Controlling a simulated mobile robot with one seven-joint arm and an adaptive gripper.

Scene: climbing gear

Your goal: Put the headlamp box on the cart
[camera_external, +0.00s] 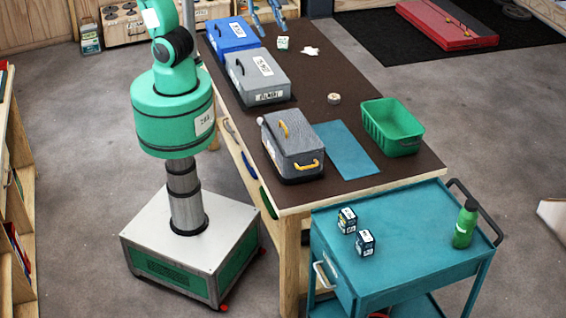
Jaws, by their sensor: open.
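My gripper (270,27) shows only in part at the top edge, as two blue-grey fingers spread apart over the far end of the brown table, with nothing visible between them. A small white box with green marks (282,43) sits on the table just below the right fingertip. Its label is too small to read, so I cannot tell whether it is the headlamp box. The teal cart (405,240) stands at the near right end of the table. Two small dark-and-white boxes, one behind (347,220) and one in front (366,243), stand on its left part.
The brown table (325,75) holds a blue case (232,35), a grey case (257,78), a grey box with yellow handles (292,148), a green bin (392,127), a blue mat (333,148) and a tape roll (334,98). A green bottle (466,224) stands at the cart's right; its middle is clear.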

